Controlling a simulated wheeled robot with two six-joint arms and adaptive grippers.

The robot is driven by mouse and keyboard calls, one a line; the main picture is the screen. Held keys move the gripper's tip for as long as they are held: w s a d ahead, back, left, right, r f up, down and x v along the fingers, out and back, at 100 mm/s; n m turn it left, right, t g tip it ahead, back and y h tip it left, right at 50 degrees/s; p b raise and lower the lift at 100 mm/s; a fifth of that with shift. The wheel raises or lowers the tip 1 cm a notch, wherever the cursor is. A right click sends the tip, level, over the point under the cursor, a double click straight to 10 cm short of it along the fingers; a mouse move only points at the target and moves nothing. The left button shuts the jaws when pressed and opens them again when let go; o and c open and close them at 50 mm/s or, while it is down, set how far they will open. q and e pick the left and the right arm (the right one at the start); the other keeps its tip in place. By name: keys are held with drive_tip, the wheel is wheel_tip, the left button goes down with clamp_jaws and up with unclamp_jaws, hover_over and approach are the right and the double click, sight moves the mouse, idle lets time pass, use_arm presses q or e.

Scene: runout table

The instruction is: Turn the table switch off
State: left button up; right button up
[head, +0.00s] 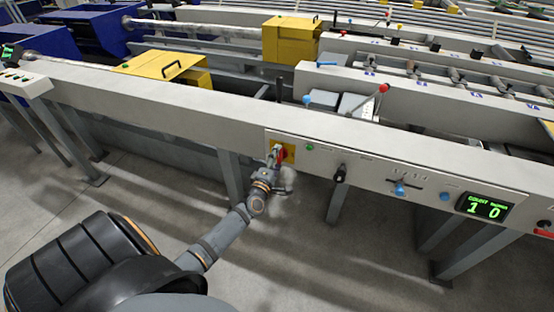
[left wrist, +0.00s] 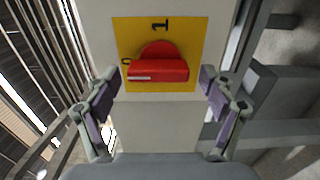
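The table switch is a red rotary knob (head: 283,155) on a yellow plate on the front beam of the runout table. In the left wrist view the knob (left wrist: 158,70) has its bar lying across the picture, and its white mark is at the left end, beside the "0". The "1" is at the plate's top (left wrist: 190,30). My left gripper (head: 277,157) is at the switch in the head view. In the left wrist view my left gripper (left wrist: 158,88) is open, one finger on each side of the knob, with gaps at both sides. My right gripper is not in view.
Right of the switch on the beam are a green button (head: 309,147), a black lever (head: 340,173), a blue-knobbed slider (head: 399,188) and a display (head: 485,207) reading "1 0". A red-tipped lever (head: 383,89) stands above. Table legs stand below; the floor in front is clear.

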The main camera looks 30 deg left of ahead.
use_arm(q)
drive_tip(key=v, duration=1.2)
idle(0.3)
